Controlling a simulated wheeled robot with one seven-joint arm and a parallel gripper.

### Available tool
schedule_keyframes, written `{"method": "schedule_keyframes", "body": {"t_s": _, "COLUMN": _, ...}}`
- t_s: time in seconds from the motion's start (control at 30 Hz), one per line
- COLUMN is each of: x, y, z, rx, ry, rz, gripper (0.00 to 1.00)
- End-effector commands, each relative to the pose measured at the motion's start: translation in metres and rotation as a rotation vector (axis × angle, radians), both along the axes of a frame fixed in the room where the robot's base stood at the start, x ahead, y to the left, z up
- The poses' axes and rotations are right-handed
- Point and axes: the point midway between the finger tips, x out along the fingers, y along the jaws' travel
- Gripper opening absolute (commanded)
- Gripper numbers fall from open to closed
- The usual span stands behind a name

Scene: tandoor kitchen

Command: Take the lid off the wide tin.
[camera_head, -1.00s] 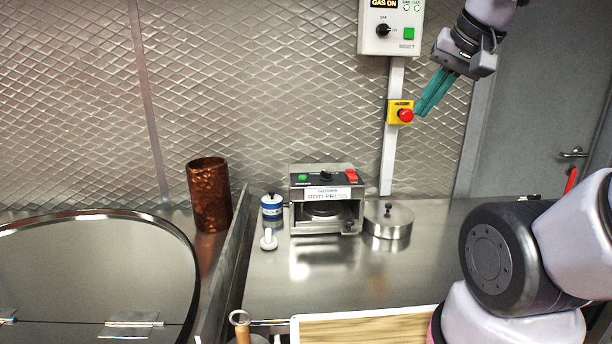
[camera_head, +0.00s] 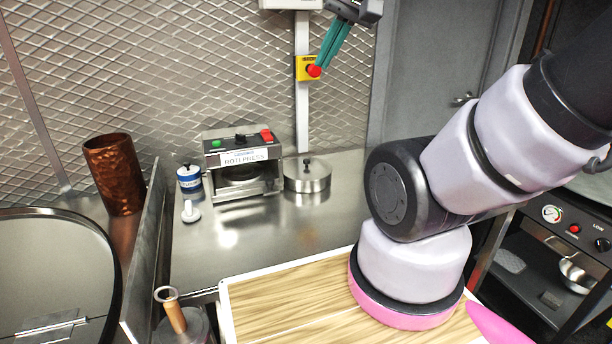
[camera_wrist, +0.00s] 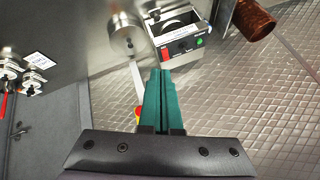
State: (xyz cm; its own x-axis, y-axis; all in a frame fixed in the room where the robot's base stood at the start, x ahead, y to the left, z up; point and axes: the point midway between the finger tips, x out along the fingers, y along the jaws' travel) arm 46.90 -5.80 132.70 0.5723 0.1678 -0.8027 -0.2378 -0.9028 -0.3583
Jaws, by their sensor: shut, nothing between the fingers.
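The wide tin (camera_head: 307,183) is a low round steel tin on the steel counter, right of the roti press. Its flat lid (camera_head: 319,168) with a dark knob (camera_head: 307,161) is on top. The tin also shows near the top of the wrist view (camera_wrist: 124,28). My gripper (camera_head: 318,66) has teal fingers and is high above the counter, in front of the wall by the red stop button. The fingers lie together with nothing between them, as the wrist view (camera_wrist: 160,72) shows. The gripper is well apart from the tin.
The roti press (camera_head: 241,165) stands left of the tin. A blue-and-white canister (camera_head: 189,179), a small white object (camera_head: 190,212) and a copper cup (camera_head: 114,174) are farther left. A yellow box with a red button (camera_head: 309,69) is on the wall. The counter in front of the tin is clear.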

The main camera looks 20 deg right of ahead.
Motion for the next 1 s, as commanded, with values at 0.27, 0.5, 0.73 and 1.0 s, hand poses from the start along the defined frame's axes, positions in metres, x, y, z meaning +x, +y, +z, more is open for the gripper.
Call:
{"method": "schedule_keyframes", "body": {"t_s": 0.27, "x": 0.000, "y": 0.000, "z": 0.000, "rx": 0.000, "ry": 0.000, "rz": 0.000, "gripper": 0.00}}
{"method": "schedule_keyframes", "body": {"t_s": 0.5, "x": 0.000, "y": 0.000, "z": 0.000, "rx": 0.000, "ry": 0.000, "rz": 0.000, "gripper": 0.04}}
{"method": "schedule_keyframes", "body": {"t_s": 0.73, "x": 0.022, "y": -0.008, "z": -0.012, "rx": -0.092, "ry": 0.032, "rz": 0.012, "gripper": 0.62}}
{"method": "schedule_keyframes", "body": {"t_s": 1.0, "x": 0.099, "y": -0.040, "z": -0.071, "rx": -0.362, "ry": 0.161, "rz": 0.159, "gripper": 0.62}}
